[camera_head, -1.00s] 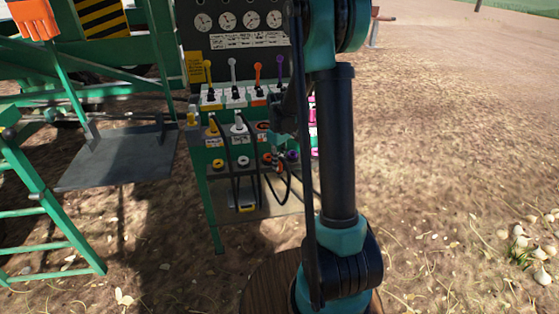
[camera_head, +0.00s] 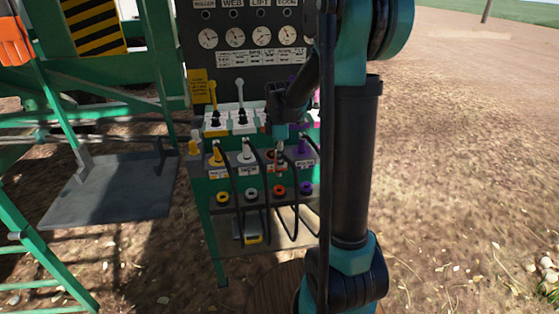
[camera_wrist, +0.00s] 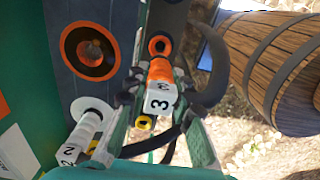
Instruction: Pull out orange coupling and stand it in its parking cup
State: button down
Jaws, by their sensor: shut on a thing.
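The orange coupling (camera_wrist: 160,85), marked 3, is between the two fingers of my gripper (camera_wrist: 158,74), which is shut on it. In the wrist view the orange-ringed socket (camera_wrist: 92,55) on the dark panel is empty, and the coupling is clear of it. A smaller orange ring, the parking cup (camera_wrist: 158,45), shows just beyond the coupling's end with a dark opening. In the head view my gripper (camera_head: 280,146) is in front of the panel, above the orange parking cup (camera_head: 279,190), which looks empty. My arm partly hides the coupling there.
The white coupling (camera_wrist: 85,135), marked 2, stands in its socket beside mine. Yellow (camera_head: 216,156) and purple (camera_head: 303,148) couplings flank the row. Black hoses (camera_head: 268,205) hang in front of the cups. A wooden barrel (camera_wrist: 270,65) is at the wrist view's right.

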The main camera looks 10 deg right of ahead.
aim_at(279, 176)
jog(key=shift+f, duration=2.85)
jog(key=shift+f, duration=1.7)
dwell(0.5)
jog(key=c, duration=1.2)
grip_release()
jog(key=shift+c, duration=0.8)
jog(key=shift+o, duration=0.4)
jog(key=shift+w+r, duration=0.1)
